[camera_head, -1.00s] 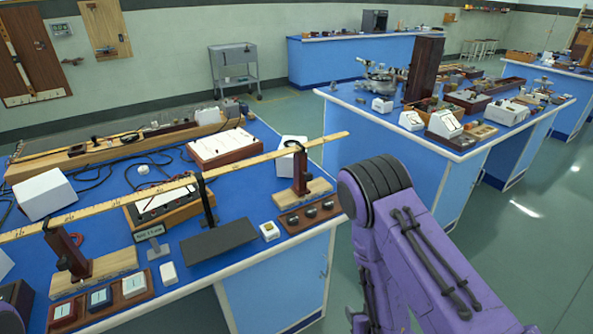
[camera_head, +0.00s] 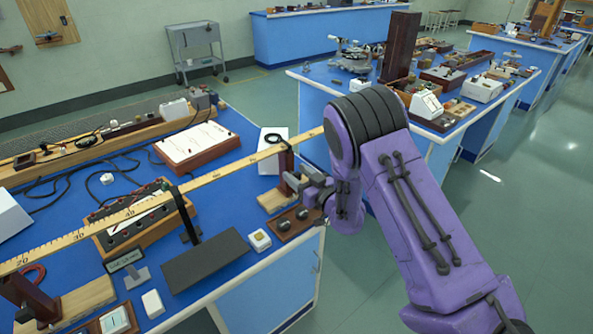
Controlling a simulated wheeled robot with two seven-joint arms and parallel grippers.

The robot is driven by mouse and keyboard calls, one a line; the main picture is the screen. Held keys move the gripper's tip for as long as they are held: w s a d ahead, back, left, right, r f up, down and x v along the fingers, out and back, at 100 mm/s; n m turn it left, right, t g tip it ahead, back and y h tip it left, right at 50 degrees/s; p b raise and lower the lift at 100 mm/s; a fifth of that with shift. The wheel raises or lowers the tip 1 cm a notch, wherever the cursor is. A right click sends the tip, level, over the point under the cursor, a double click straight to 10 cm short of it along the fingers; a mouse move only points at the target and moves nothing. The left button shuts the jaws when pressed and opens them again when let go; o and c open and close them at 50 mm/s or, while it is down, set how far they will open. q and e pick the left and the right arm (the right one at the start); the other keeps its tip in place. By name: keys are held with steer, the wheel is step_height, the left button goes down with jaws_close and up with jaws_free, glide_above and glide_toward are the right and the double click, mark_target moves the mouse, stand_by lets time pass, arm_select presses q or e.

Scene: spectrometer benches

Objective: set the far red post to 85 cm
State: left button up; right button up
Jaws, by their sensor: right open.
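A long wooden metre stick (camera_head: 235,168) runs from the lower left to the right across the near blue bench. Marks 20, 30 and 40 are legible on its left part; the scale at the right end is too small to read. The far red post (camera_head: 286,162) stands upright under the right part of the stick on a pale wood base (camera_head: 271,203). Another red post (camera_head: 28,298) is at the lower left. My right gripper (camera_head: 293,180) is open beside the far post, partly overlapping it; I cannot tell whether they touch. My left gripper is not in view.
A black holder (camera_head: 187,215) hangs on the stick's middle above a dark plate (camera_head: 205,262). A tray of round weights (camera_head: 296,222) and a small white box (camera_head: 260,240) lie near the bench's front edge. Another blue bench (camera_head: 330,75) stands behind my right arm.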

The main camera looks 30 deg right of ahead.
steer(key=shift+w+a, duration=0.15)
steer(key=shift+w, duration=0.05)
jaws_close()
steer(key=d+b, duration=0.1)
steer(key=d, duration=0.3)
steer(key=shift+w+d, duration=0.1)
steer(key=shift+w, duration=0.1)
jaws_free()
steer(key=shift+s, duration=0.1)
